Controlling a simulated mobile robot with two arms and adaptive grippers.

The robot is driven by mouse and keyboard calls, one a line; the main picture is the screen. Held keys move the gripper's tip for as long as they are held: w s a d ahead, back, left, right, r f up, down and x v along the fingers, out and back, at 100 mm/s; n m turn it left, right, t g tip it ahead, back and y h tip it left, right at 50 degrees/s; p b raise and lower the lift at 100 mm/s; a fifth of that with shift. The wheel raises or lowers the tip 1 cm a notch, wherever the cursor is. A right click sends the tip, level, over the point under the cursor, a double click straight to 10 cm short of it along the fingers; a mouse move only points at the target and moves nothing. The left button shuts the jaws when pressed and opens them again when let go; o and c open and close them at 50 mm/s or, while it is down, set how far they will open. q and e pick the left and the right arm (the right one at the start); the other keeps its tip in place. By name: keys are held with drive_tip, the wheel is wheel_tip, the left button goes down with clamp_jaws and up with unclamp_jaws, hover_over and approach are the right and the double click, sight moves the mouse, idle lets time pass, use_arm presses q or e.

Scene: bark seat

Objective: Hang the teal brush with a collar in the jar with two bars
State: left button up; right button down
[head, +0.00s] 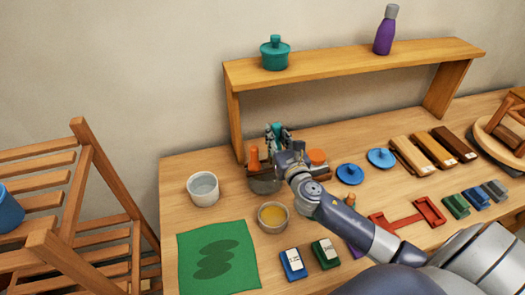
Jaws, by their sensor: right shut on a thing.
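My right gripper (278,138) is at the back of the bench, left of its middle, and is shut on a small teal thing (274,129), apparently the teal brush. My fingers and wrist hide most of it, so its collar cannot be made out. A dark grey jar (263,184) stands just below the gripper in the picture, partly behind my arm. A pale jar (203,190) stands to its left. Bars cannot be clearly told on either jar. My left gripper is not in view.
A wooden shelf (350,63) stands close behind the gripper, bearing a teal pot (275,54) and a purple bottle (385,33). An orange-handled thing (254,158) is near the gripper. A yellow-filled bowl (272,218) and a green cloth (217,262) lie in front.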

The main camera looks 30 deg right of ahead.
drive_tip(key=shift+w+d+r, duration=0.5)
drive_tip(key=shift+w+d, duration=0.05)
drive_tip(key=shift+d, duration=0.1)
drive_tip(key=shift+w+d+r+h, duration=0.1)
drive_tip(key=shift+w+d+h, duration=0.05)
drive_tip(key=shift+w+h, duration=0.2)
use_arm(q)
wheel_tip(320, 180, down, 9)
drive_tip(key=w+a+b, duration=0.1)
drive_tip(key=b, duration=0.8)
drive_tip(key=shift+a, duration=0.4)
use_arm(e)
wheel_tip(320, 180, down, 10)
drive_tip(key=shift+w+r, duration=0.1)
drive_tip(key=shift+r, duration=0.05)
use_arm(q)
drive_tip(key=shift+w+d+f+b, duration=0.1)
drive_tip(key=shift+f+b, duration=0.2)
drive_tip(key=shift+b, duration=0.2)
use_arm(e)
drive_tip(key=shift+f, duration=0.5)
